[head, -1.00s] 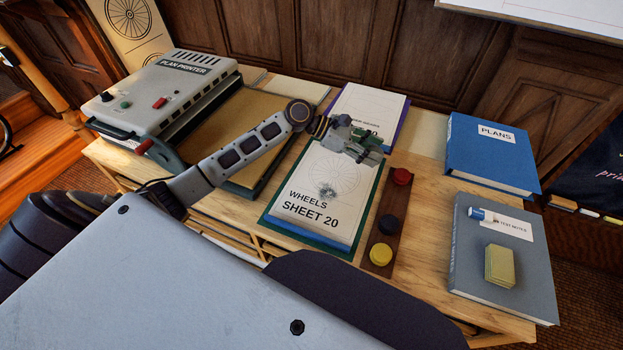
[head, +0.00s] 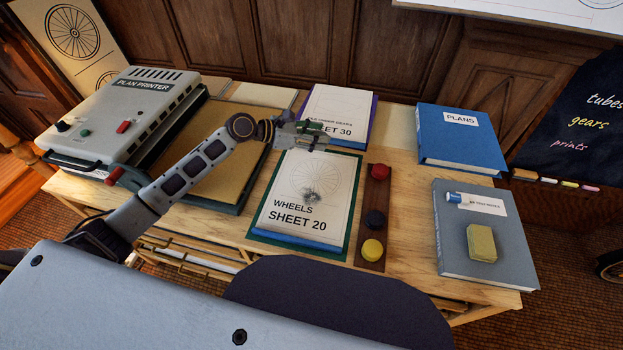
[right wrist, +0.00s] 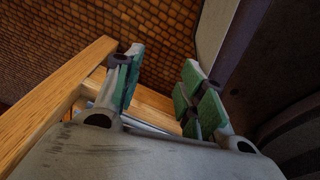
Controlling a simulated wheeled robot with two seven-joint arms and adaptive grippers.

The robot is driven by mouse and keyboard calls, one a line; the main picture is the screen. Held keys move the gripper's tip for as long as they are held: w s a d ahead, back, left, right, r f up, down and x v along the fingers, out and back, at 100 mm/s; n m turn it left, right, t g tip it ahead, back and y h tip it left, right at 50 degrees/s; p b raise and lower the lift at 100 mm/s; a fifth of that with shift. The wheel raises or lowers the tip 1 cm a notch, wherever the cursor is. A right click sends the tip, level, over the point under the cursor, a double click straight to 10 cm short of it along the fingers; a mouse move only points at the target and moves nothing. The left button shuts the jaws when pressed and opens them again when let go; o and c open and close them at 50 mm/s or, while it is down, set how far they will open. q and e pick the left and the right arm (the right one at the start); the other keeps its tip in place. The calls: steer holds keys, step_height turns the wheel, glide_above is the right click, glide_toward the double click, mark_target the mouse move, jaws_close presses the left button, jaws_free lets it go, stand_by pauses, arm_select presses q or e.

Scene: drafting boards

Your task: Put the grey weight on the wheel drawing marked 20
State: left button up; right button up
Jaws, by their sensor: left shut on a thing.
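The wheel drawing marked SHEET 20 (head: 285,205) lies on a green-edged board at the middle of the table. Its printed wheel has a dark smudge at its lower middle. My left gripper (head: 312,133) is over the far edge of this drawing, beside the near edge of SHEET 30. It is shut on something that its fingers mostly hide. No grey weight shows on the table, so I take this to be the grey weight, though its shape is unclear. My right gripper (right wrist: 160,85) is open and empty in the right wrist view, near a wooden table edge.
A plan printer (head: 125,115) stands left. A blue book (head: 462,140) and a grey book (head: 455,255) lie right.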

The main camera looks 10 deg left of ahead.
arm_select(q)
steer(key=shift+f, duration=0.4)
step_height(320, 180, down, 5)
steer(key=shift+r+b, duration=0.1)
steer(key=shift+b, duration=0.55)
arm_select(e)
steer(key=w, duration=0.1)
steer(key=a, duration=0.1)
steer(key=w+a, duration=0.1)
steer(key=shift+w+r, duration=0.25)
steer(key=shift+w, duration=0.1)
arm_select(q)
steer(key=shift+f, duration=0.2)
